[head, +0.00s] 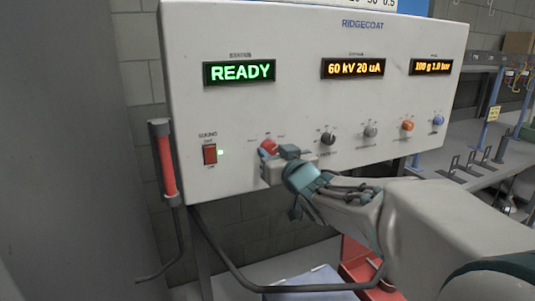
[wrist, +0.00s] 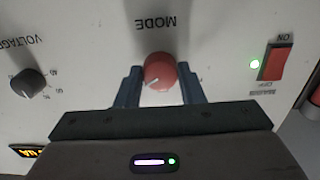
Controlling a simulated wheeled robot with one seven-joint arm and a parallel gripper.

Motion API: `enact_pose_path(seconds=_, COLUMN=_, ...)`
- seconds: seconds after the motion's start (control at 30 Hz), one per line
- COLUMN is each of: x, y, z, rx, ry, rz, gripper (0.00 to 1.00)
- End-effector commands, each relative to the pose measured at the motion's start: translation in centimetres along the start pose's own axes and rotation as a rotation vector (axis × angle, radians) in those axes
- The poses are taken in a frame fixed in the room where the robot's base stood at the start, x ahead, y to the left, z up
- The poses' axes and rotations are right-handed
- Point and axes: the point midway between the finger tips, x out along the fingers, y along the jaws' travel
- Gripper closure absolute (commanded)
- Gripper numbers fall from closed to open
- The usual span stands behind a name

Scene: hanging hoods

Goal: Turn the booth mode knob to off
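The booth mode knob (head: 268,147) is a red round knob on the white RIDGECOAT panel (head: 300,100). In the wrist view, which shows the panel inverted, the red knob (wrist: 160,70) sits by the word MODE. Its pale pointer mark is toward the lower left there. My gripper (head: 275,158) is at the knob, partly covering it in the head view. In the wrist view my gripper (wrist: 160,78) has one blue finger on each side of the knob, with thin gaps apparent; contact is not clear.
A dark voltage knob (head: 328,138) is right of the mode knob, with grey, orange and blue knobs beyond. A red mains switch (head: 210,154) with a lit green lamp is to the left. The display (head: 240,72) reads READY. A red-gripped handle (head: 165,160) stands at the panel's left edge.

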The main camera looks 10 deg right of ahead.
Motion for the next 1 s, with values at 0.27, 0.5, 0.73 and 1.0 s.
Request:
enact_pose_path(seconds=0.27, x=-0.01, y=0.00, z=0.21, rx=-0.052, ry=0.001, rz=-0.001, gripper=0.88)
enact_pose_path(seconds=0.5, x=-0.05, y=0.19, z=0.39, rx=-0.202, ry=0.002, rz=0.001, gripper=0.88)
enact_pose_path(seconds=0.73, x=-0.05, y=0.26, z=0.38, rx=-0.413, ry=0.001, rz=0.002, gripper=0.88)
enact_pose_path(seconds=1.0, x=-0.04, y=0.31, z=0.35, rx=-0.667, ry=-0.001, rz=0.002, gripper=0.88)
